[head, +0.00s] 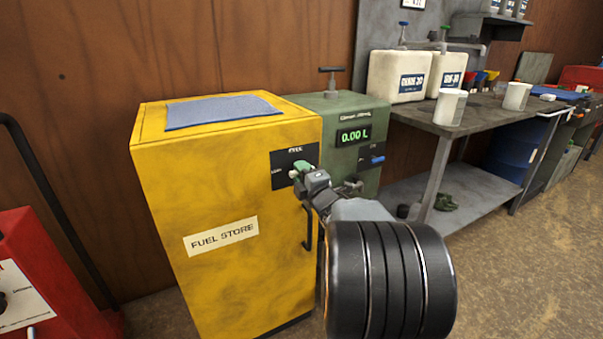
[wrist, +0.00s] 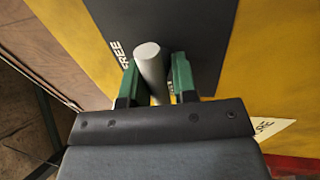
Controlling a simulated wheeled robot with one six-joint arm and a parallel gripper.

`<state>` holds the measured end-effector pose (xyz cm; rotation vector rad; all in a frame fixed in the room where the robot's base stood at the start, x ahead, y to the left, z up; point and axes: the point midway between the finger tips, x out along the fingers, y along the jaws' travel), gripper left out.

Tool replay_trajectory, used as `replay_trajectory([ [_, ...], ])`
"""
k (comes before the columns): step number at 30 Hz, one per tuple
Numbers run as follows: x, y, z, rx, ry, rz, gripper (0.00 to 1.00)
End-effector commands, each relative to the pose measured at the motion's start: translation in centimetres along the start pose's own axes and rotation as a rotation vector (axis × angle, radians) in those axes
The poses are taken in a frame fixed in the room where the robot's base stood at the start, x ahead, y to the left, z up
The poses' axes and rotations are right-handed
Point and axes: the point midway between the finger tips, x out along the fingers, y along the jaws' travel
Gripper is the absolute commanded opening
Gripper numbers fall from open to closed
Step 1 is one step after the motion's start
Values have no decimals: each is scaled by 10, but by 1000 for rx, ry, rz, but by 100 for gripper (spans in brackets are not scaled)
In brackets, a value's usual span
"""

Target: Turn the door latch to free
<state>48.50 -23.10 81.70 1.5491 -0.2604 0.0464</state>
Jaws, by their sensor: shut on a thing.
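The fuel store door (head: 215,220) is yellow and stands closed, with a black latch plate (head: 281,159) at its upper right. The plate carries a label at its top and another at its left. My gripper (head: 301,169) is at this plate, its green fingers shut on the grey rod-like door latch (wrist: 150,62). In the wrist view, the fingers of my gripper (wrist: 156,78) stand on either side of the latch. The word FREE shows on the plate (wrist: 185,30) left of the latch; another label is mostly hidden behind the fingers. The latch's exact angle is hard to tell.
A blue cloth (head: 222,111) lies on the cabinet top. A dark door handle (head: 308,232) is below the latch. A green dispenser (head: 340,110) stands close on the right, then a workbench (head: 425,118) with white containers. Red equipment (head: 40,270) is at lower left.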

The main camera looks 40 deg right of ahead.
Motion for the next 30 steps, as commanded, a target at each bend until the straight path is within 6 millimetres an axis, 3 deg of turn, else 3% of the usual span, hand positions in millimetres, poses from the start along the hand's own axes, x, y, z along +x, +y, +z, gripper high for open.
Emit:
replay_trajectory([
  [3, 0, 0, 0, 0, 0, 1, 3],
  [14, 0, 0, 0, 80, -16, 2, 3],
  [30, 0, 1, -2, 550, -108, 1, 3],
])
